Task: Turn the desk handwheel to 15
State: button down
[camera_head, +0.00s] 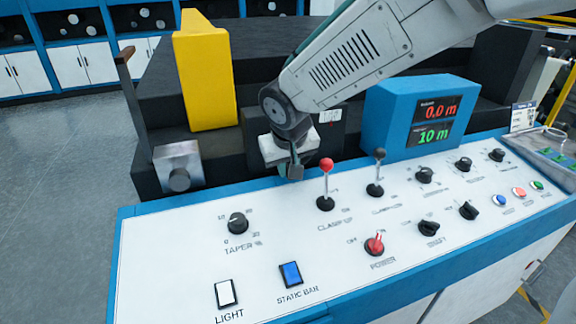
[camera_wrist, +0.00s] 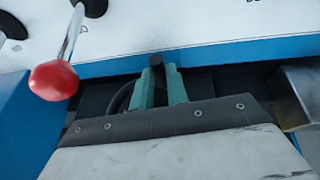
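My gripper (camera_head: 294,160) points down at the near side of the dark machine, just behind the desk's back edge. In the wrist view its two teal fingers (camera_wrist: 160,85) stand close together, with a dark crank handle (camera_wrist: 156,61) between their tips; they appear closed on it. A dark curved rim (camera_wrist: 121,99), apparently the handwheel's, shows left of the fingers; the rest of the wheel is hidden behind my gripper. A small white readout (camera_head: 329,116) sits on the dark box beside my wrist, its figures too small to read surely.
The white desk panel (camera_head: 200,260) carries a red-knobbed lever (camera_head: 326,165) close to my gripper, a black-knobbed lever (camera_head: 380,155), and several dials and buttons. A blue display box (camera_head: 400,110) reads 0.0 m and 10 m. A yellow block (camera_head: 205,75) and metal block (camera_head: 178,165) stand left.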

jog(key=shift+d+f+n+t+h, duration=0.1)
jog(key=shift+f+n+t+h, duration=0.1)
jog(key=shift+h, duration=0.4)
jog(key=shift+d+f+n+t+h, duration=0.1)
jog(key=shift+f+t+h, duration=0.1)
jog(key=shift+h, duration=0.4)
jog(key=shift+w+d+f+n+t+h, duration=0.15)
jog(key=shift+d+t+h, duration=0.1)
jog(key=shift+h, duration=0.35)
jog(key=shift+d+r+n+t+h, duration=0.15)
jog(key=shift+t+h, duration=0.1)
jog(key=shift+h, duration=0.35)
jog(key=shift+f, duration=0.1)
jog(key=c, duration=1.4)
grip_release()
jog(key=v, duration=0.7)
jog(key=shift+a+r, duration=0.15)
jog(key=shift+r, duration=0.15)
